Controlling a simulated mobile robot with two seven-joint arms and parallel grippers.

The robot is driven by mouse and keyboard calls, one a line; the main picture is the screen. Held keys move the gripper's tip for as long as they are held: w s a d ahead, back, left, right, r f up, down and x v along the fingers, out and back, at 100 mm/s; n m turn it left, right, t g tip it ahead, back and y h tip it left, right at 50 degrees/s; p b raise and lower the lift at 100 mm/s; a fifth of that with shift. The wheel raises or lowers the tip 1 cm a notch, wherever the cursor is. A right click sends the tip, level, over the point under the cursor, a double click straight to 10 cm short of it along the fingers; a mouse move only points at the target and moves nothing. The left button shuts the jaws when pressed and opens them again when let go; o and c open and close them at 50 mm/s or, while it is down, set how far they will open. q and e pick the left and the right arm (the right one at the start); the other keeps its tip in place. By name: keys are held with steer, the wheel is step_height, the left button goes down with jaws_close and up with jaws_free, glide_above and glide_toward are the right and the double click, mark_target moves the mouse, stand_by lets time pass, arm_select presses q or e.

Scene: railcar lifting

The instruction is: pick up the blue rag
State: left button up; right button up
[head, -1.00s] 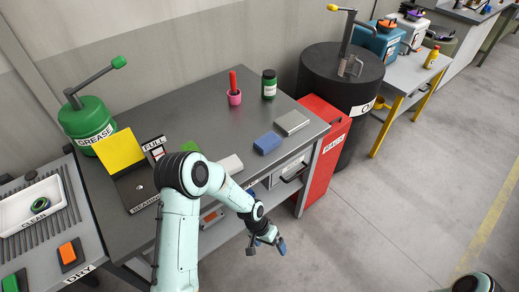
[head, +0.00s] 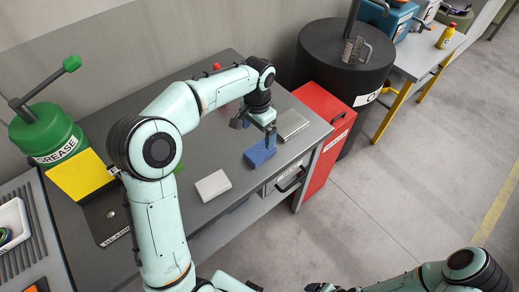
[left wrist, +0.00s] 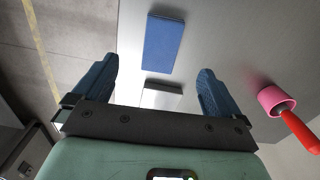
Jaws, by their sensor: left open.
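The blue rag (head: 260,153) is a flat, folded block lying near the front edge of the grey workbench. It also shows in the left wrist view (left wrist: 164,45), beyond the fingertips and between their lines. My left gripper (head: 254,131) is open and empty, pointing down just above and behind the rag; I cannot tell whether a finger touches it. Its two blue fingers show apart in the left wrist view (left wrist: 150,82). My right arm enters at the bottom right of the head view; its end is cut off at the bottom edge.
A light grey block (head: 293,124) lies right of the rag and a whitish block (head: 213,185) left of it. A red cabinet (head: 325,115) and black drum (head: 345,65) stand to the right.

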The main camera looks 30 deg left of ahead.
arm_select(q)
glide_above(256, 153)
steer(key=f, duration=0.5)
steer(key=shift+w+d, duration=0.1)
steer(key=shift+d, duration=0.15)
steer(key=shift+a+f+b, duration=0.15)
steer(key=shift+f, duration=1.15)
steer(key=shift+a+f+b, duration=0.15)
steer(key=shift+f, duration=1.15)
steer(key=c, duration=1.1)
